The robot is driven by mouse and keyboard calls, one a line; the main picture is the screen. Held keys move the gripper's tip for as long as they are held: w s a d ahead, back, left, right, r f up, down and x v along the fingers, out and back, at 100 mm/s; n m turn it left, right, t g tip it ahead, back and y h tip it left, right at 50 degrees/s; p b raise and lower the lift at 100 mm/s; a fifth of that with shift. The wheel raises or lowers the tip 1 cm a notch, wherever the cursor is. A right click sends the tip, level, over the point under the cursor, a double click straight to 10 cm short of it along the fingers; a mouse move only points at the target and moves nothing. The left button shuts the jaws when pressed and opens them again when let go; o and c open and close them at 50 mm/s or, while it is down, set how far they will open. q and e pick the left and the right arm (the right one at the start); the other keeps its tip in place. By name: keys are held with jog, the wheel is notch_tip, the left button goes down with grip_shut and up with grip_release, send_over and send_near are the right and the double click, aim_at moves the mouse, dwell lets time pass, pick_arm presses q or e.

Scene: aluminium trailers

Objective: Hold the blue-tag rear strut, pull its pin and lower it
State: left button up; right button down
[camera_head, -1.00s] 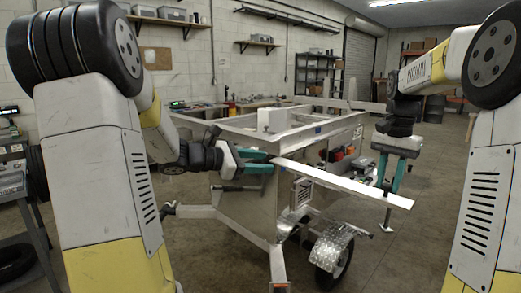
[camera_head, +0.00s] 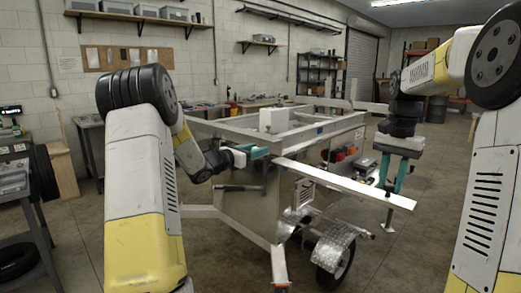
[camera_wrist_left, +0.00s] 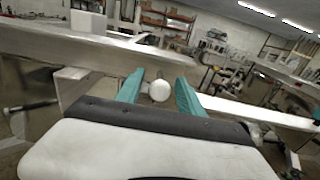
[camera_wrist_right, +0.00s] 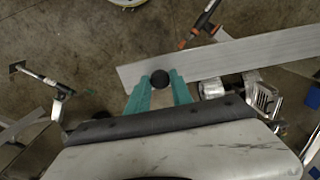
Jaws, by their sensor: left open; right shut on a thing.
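The aluminium trailer (camera_head: 240,133) stands ahead of me, with a flat pale bar (camera_head: 345,182) along its near right side. My right gripper (camera_head: 388,187) points down at that bar's right end. It is shut on a narrow part, and a dark round end (camera_wrist_right: 160,79) shows between its fingers. Below it a thin strut with a small foot (camera_head: 387,228) reaches toward the floor. My left gripper (camera_head: 262,152) is open near the bar's left end. A white round knob (camera_wrist_left: 158,90) shows between its fingers, with no clear contact. I cannot make out which strut bears the blue tag, or its pin.
A wheel under a metal mudguard (camera_head: 335,243) stands below the bar. The trailer's frame rail (camera_wrist_left: 90,48) runs close above my left gripper. Other struts with feet (camera_wrist_right: 18,67) show in the right wrist view. The floor at right is clear.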

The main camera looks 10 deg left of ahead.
pick_arm(q)
jog(key=shift+x, duration=1.05)
grip_shut()
dwell(0.7)
